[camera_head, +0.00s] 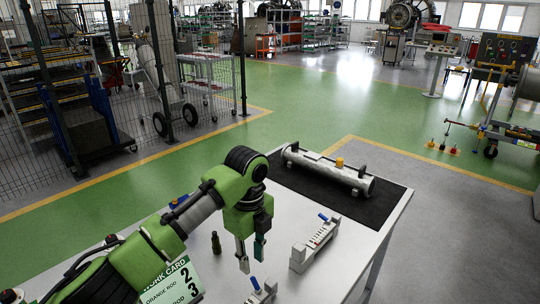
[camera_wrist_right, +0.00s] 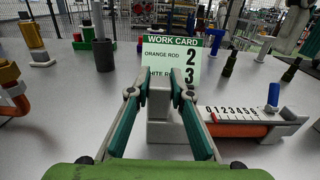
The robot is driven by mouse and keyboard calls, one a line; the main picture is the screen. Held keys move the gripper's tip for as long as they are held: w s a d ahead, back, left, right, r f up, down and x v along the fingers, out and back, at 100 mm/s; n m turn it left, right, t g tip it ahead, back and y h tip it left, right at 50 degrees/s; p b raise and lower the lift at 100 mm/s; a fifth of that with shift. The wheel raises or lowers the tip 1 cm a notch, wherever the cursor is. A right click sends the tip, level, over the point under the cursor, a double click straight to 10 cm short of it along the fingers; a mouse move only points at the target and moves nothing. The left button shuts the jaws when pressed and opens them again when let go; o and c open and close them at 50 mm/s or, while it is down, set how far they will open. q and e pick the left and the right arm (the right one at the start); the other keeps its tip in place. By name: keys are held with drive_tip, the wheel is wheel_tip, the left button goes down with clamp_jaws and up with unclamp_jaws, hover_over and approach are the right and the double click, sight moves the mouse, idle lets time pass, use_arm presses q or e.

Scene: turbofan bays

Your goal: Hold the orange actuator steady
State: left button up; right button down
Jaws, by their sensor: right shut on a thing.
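The orange actuator (camera_wrist_right: 240,130) lies on the white table in the right wrist view, with an orange tube, a numbered scale and a blue lever. My right gripper (camera_wrist_right: 159,82) is shut on the grey block (camera_wrist_right: 172,130) at its left end. The right arm does not show in the head view. My left gripper (camera_head: 251,257) hangs over the table, fingers pointing down and apart, with nothing visible between them. A similar grey actuator (camera_head: 313,248) with a blue lever lies to its right. Part of another blue-levered piece (camera_head: 262,290) shows at the bottom edge.
A work card (camera_wrist_right: 172,60) stands behind the right gripper. A dark bottle (camera_head: 216,242) stands left of the left gripper. A grey cylinder (camera_head: 325,170) lies on a black mat (camera_head: 390,205) at the far right of the table. An orange bent pipe (camera_wrist_right: 14,105) is at left.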

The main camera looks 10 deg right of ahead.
use_arm(q)
drive_tip(key=w+d+r+t+h, duration=0.1)
drive_tip(key=w+d+r+t, duration=0.2)
drive_tip(key=w+r+t, duration=0.1)
drive_tip(key=w+d+r+m+t+h, duration=0.1)
drive_tip(key=w+d+r+t, duration=0.1)
drive_tip(key=w+r+t, duration=0.2)
drive_tip(key=w+d+r+t+h, duration=0.1)
drive_tip(key=w+d+r+t, duration=0.2)
drive_tip(key=w+r, duration=0.5)
drive_tip(key=shift+w+d+r+t, duration=0.35)
drive_tip(key=shift+w+r+t, duration=0.05)
drive_tip(key=shift+w, duration=0.75)
drive_tip(key=n+g+y, duration=0.1)
drive_tip(key=g+y, duration=0.5)
drive_tip(key=g, duration=0.2)
approach(254, 279)
drive_tip(key=x, duration=1)
drive_tip(key=shift+w+f, duration=0.1)
drive_tip(key=shift+f, duration=0.05)
